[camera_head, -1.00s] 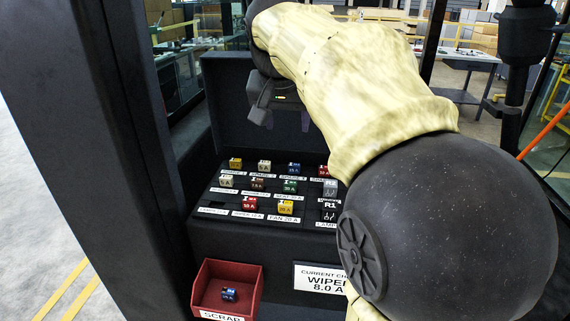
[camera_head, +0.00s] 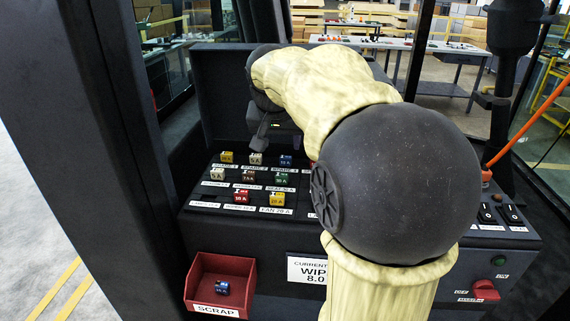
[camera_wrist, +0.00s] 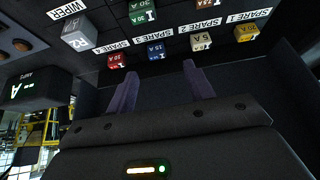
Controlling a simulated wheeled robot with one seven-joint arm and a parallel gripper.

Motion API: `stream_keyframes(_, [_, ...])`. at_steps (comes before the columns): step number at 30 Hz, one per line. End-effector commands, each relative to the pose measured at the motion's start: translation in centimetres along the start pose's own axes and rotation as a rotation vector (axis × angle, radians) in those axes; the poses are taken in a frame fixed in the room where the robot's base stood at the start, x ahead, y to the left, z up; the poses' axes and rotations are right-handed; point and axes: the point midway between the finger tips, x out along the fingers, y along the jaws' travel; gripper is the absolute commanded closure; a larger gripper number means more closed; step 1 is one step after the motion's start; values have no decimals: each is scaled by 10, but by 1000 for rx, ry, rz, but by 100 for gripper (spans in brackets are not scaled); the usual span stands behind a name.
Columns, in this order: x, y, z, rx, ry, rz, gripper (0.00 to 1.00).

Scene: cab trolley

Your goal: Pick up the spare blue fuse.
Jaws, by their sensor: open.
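The spare blue fuse (camera_head: 286,160), marked 15 A, sits upright in the back row of the fuse panel (camera_head: 205,190). In the wrist view the blue fuse (camera_wrist: 156,50) sits beside the upside-down SPARE 3 label, between a red fuse (camera_wrist: 115,61) and a pale 5 A fuse (camera_wrist: 200,41). My gripper (camera_wrist: 159,69) is open and empty, its two dark fingers apart. The blue fuse appears just beyond the fingertips, between their lines, not held. In the head view my arm hides most of the gripper and the red spare.
A red scrap bin (camera_head: 243,292) at the lower front holds another blue fuse (camera_head: 222,288). A yellow fuse (camera_head: 227,157) and several others stand close by on the panel. A raised dark lid (camera_head: 215,95) stands behind. Switches (camera_head: 500,213) and a red knob (camera_head: 485,291) are at right.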

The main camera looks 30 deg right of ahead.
Motion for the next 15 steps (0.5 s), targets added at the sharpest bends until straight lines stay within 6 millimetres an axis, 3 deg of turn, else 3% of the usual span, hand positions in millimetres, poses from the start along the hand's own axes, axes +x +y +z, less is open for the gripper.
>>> stream_keyframes(5, [21, 0, 0, 0, -1, 0, 47])
stream_keyframes(15, [22, -1, 0, -2, 0, -1, 47])
